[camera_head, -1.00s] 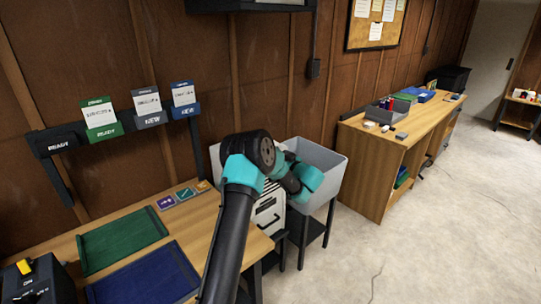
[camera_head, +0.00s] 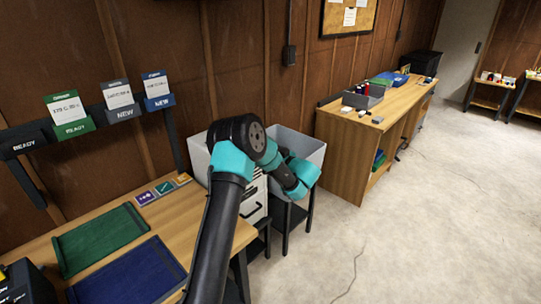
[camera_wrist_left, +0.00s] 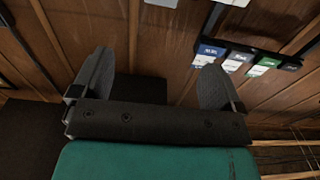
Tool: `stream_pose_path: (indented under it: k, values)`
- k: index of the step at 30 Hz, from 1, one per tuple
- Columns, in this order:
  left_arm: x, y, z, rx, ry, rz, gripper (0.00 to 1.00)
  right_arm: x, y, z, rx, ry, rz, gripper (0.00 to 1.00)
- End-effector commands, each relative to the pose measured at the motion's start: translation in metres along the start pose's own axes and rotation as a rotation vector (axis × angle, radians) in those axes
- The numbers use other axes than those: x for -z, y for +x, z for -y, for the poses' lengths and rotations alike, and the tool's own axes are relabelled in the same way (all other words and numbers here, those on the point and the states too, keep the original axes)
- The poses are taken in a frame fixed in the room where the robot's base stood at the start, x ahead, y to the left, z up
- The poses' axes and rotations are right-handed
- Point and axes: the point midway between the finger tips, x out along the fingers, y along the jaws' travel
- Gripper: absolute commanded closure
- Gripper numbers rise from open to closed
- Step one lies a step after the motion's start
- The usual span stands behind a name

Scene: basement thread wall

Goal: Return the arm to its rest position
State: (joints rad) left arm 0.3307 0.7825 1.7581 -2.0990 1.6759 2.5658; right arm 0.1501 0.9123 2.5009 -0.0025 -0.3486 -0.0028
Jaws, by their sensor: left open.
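My left gripper (camera_wrist_left: 157,85) shows in the left wrist view with its two dark fingers spread wide apart and nothing between them. The teal wrist body lies below the fingers. Past the right finger the card rack (camera_wrist_left: 250,60) appears on the brown wall, apart from the gripper. In the head view an arm of mine reaches up from the bottom middle and bends down to the right, in front of the grey bins. No gripper fingers can be made out there. My right gripper is not seen.
A wooden table (camera_head: 215,232) at left carries a green tray (camera_head: 100,240) and a blue tray (camera_head: 130,275). Grey bins (camera_head: 303,142) stand behind the bent arm. A wooden bench (camera_head: 345,150) stands along the wall to the right. The floor (camera_head: 430,230) at right is mostly clear.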

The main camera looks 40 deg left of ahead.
Motion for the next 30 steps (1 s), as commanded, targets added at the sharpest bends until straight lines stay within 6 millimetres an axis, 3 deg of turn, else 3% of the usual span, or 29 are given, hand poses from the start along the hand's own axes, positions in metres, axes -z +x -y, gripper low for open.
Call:
stream_pose_path:
  k: [15,19,23,26,30]
  values:
    - [0.0,0.0,0.0,0.0,0.001,0.001,0.07,0.0,0.0,0.0,0.0,0.0,0.0,1.0]
    - [-0.011,-0.002,0.002,0.001,0.045,0.042,0.07,0.0,0.0,0.0,0.0,0.0,0.0,1.0]
    - [-0.045,-0.011,0.01,-0.001,0.189,0.176,0.07,0.0,0.0,0.0,0.0,0.0,0.0,1.0]
    - [-0.086,-0.026,0.023,-0.018,0.362,0.347,0.07,0.0,0.0,0.0,0.0,0.0,0.0,1.0]
    - [-0.15,-0.062,0.052,-0.08,0.624,0.632,0.07,0.0,0.0,0.0,0.0,0.0,0.0,1.0]
